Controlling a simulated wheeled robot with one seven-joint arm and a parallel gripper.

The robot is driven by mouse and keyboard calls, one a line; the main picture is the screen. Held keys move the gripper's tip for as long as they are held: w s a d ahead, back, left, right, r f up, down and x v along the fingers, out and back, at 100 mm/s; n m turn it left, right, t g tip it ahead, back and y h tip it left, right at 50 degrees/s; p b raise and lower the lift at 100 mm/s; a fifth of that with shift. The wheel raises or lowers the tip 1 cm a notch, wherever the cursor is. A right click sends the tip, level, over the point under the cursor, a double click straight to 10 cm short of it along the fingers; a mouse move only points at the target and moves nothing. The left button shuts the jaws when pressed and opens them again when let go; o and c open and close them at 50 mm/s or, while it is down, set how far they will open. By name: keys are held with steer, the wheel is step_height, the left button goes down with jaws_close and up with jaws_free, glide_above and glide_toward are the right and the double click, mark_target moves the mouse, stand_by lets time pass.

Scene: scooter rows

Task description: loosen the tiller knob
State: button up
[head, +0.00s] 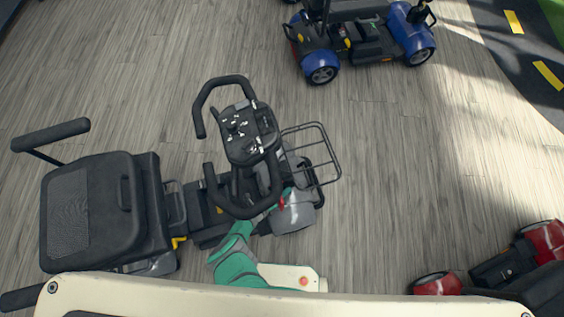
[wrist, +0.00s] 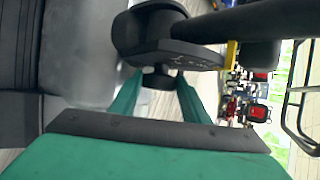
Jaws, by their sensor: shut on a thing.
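The grey mobility scooter's tiller (head: 250,135), with black loop handlebars and a button panel, stands left of centre in the head view. In the wrist view the black tiller knob (wrist: 157,80) sits below a dark rounded pivot (wrist: 150,35). My gripper (wrist: 158,88) has a green finger on each side of the knob and is shut on it. In the head view my green arm (head: 238,262) reaches up to the tiller's lower right side. The handlebar partly hides my gripper there, and the knob cannot be made out.
The scooter's black seat (head: 90,208) is at left, and its wire basket (head: 318,160) is right of the tiller. A blue scooter (head: 360,40) stands at the top and a red one (head: 510,265) at lower right. Wooden floor (head: 400,160) between them is clear.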

steer(key=shift+a, duration=0.2)
stand_by(0.4)
steer(key=o, duration=1)
steer(key=shift+d, duration=0.1)
steer(key=shift+o, duration=0.2)
steer(key=shift+r, duration=0.15)
steer(key=shift+s+a+r, duration=0.25)
steer(key=shift+a, duration=0.25)
steer(key=shift+v, duration=0.75)
steer(key=shift+s+a+r, duration=0.3)
steer(key=shift+s, duration=0.15)
steer(key=v, duration=0.6)
steer(key=shift+s+r, duration=0.15)
steer(key=shift+s, duration=0.15)
